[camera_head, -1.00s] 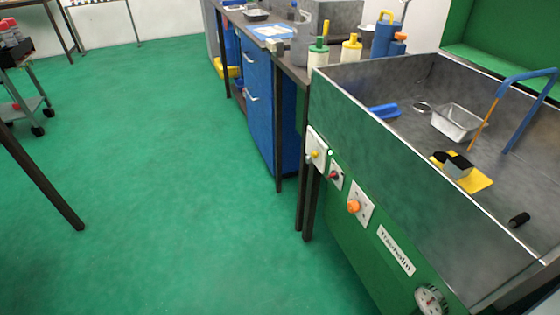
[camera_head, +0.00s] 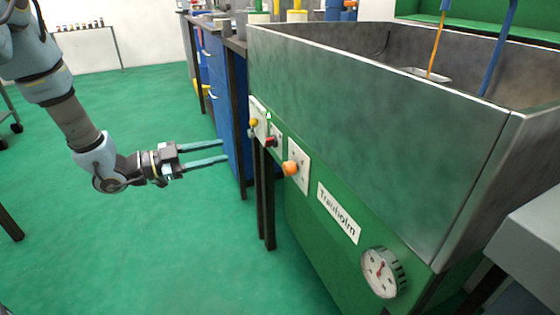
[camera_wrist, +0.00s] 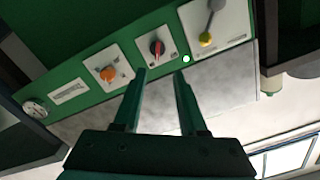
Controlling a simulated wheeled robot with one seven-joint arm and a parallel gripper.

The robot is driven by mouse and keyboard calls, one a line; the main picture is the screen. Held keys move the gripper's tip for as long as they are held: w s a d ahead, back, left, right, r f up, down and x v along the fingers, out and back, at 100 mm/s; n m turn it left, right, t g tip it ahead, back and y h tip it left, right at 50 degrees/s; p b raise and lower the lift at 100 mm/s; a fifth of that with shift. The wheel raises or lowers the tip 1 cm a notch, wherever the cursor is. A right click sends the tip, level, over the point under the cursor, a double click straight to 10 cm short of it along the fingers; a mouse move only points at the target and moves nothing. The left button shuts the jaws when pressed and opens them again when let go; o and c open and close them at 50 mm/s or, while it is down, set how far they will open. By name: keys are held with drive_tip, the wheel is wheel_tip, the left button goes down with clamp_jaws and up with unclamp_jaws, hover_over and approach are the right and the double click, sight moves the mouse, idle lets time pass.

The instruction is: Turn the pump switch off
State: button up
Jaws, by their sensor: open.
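The green machine front carries several controls. A red knob (camera_head: 270,141) on a small pale plate also shows in the wrist view (camera_wrist: 156,48). An orange knob (camera_head: 290,168) is on one side of it (camera_wrist: 108,74). A grey lever with a yellow ball (camera_wrist: 205,40) is on the other side, at the far left in the head view (camera_head: 253,122). No readable word marks which control is the pump switch. A small light (camera_wrist: 186,58) glows near the red knob. My gripper (camera_head: 225,150) is open and empty, apart from the panel. In the wrist view its fingertips (camera_wrist: 160,75) point toward the red knob.
A label plate (camera_head: 338,212) and a round gauge (camera_head: 383,272) are farther along the panel. The steel basin (camera_head: 370,85) rises above it. A blue cabinet (camera_head: 215,90) and dark table legs stand behind my gripper. The green floor (camera_head: 130,240) is clear.

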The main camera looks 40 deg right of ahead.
sight(266, 142)
drive_tip(key=x, duration=1.1)
drive_tip(key=shift+s, duration=0.4)
drive_tip(key=shift+a+r, duration=0.1)
drive_tip(key=shift+r, duration=0.05)
drive_tip(key=shift+c, duration=0.3)
clamp_jaws()
